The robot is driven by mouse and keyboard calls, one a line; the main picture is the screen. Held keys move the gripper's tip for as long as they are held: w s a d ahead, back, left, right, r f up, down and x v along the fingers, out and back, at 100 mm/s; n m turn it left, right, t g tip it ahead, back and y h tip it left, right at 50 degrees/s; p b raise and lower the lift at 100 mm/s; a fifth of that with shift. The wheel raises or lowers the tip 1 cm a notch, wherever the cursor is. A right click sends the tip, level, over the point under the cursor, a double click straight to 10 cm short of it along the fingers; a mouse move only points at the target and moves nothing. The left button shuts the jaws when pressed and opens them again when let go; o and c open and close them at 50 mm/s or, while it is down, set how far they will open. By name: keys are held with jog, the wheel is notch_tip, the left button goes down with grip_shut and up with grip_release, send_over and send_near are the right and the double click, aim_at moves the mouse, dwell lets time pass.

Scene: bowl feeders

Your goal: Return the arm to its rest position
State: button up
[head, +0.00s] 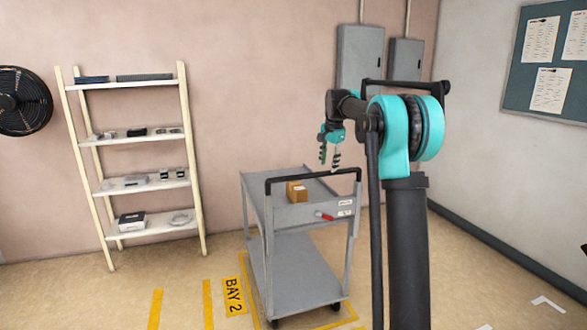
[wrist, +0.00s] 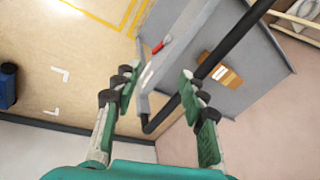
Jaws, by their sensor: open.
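My gripper (head: 330,153) hangs from my raised arm above the right side of a grey cart in the head view, fingers pointing down. In the wrist view my gripper (wrist: 160,95) has its two green fingers spread apart, with nothing between them but the cart below. The cart (head: 254,197) has a black handle bar, and its grey top (wrist: 265,75) also shows in the wrist view. A brown box (head: 297,192) sits on the cart top, apart from my gripper; it also shows in the wrist view (wrist: 222,72).
A red-handled item (head: 325,215) shows at the cart's front side. A white shelf rack (head: 146,186) stands left, with a black fan (head: 24,101) beside it. Grey wall cabinets (head: 360,56) are behind my arm. The floor marked BAY 2 (head: 233,296) is open left of the cart.

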jog(key=s+d+f+n, duration=0.1)
jog(key=s+f+n, duration=0.2)
jog(key=s+f, duration=0.5)
jog(key=s+d+f+n+t, duration=0.1)
jog(key=s+f, duration=0.8)
jog(key=s, duration=1.4)
jog(key=s+d+f+n, duration=0.2)
jog(key=s+f+n, duration=0.4)
jog(key=s, duration=0.9)
notch_tip(320, 180, down, 4)
jog(key=shift+s+d+r+h, duration=0.2)
jog(key=shift+d+r+h, duration=0.1)
jog(key=shift+d, duration=0.1)
